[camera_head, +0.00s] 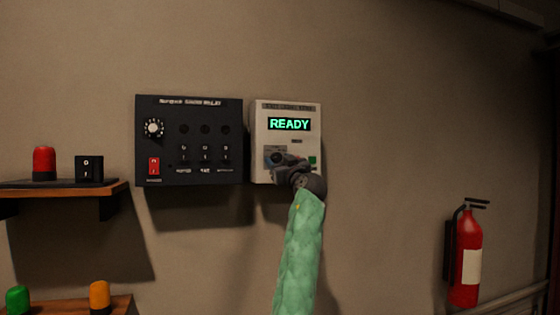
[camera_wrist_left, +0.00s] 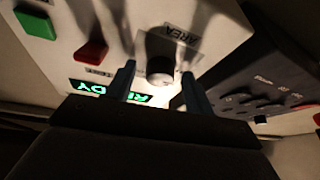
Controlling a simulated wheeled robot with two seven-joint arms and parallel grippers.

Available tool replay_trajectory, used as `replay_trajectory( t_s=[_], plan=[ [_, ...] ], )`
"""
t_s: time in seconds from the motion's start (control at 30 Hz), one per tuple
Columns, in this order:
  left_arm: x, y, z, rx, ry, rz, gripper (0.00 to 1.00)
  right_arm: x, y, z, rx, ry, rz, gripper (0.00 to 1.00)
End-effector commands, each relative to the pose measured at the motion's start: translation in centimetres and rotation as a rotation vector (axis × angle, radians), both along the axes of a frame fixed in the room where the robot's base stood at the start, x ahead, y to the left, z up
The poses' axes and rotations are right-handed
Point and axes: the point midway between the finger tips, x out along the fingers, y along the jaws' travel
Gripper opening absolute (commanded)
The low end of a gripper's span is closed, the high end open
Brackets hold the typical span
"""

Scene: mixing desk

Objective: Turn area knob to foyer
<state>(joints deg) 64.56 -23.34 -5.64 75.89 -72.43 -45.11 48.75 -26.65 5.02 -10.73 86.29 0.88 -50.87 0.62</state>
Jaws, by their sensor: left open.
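The area knob (camera_wrist_left: 160,70) is a dark round knob with a pale rim, under an upside-down AREA label in the left wrist view. It is on a white wall panel (camera_head: 260,133) with a green READY display (camera_head: 289,124). My left gripper (camera_wrist_left: 158,88) is open, with one finger on each side of the knob. I cannot tell whether the fingers touch it. In the head view my left gripper (camera_head: 279,160) is at the panel's lower part and partly covers the knob. The knob's position marks, including foyer, are not readable. My right gripper is not in view.
A green button (camera_wrist_left: 35,22) and a red button (camera_wrist_left: 91,51) are on the same panel. A black panel (camera_head: 190,105) with a dial and switches is close on the left. Shelves (camera_head: 60,186) hold buttons at left. A fire extinguisher (camera_head: 467,255) hangs at right.

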Motion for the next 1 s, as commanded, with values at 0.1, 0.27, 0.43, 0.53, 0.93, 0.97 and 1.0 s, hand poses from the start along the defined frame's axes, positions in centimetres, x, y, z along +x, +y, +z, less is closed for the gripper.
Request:
replay_trajectory(
  t_s=[0.1,0.27,0.43,0.53,0.93,0.97,1.0],
  plan=[
    [0.0,0.0,0.0,0.0,0.0,0.0,0.53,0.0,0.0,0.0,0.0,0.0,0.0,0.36],
    [0.0,0.0,0.0,0.0,-0.001,0.0,0.33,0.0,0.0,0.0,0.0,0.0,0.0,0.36],
    [0.0,0.0,0.0,0.0,-0.001,0.0,0.09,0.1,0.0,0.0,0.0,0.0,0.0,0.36],
    [0.0,0.0,0.0,0.003,0.0,0.0,0.09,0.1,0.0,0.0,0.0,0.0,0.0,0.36],
    [-0.1,0.1,-0.2,0.146,0.046,-0.001,0.09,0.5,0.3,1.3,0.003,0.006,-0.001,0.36],
    [-0.1,0.2,-0.2,0.169,0.053,0.001,0.09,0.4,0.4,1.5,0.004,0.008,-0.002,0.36],
    [-0.1,0.2,-0.2,0.2,0.063,-0.001,0.09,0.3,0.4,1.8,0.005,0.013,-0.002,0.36]
  ],
)
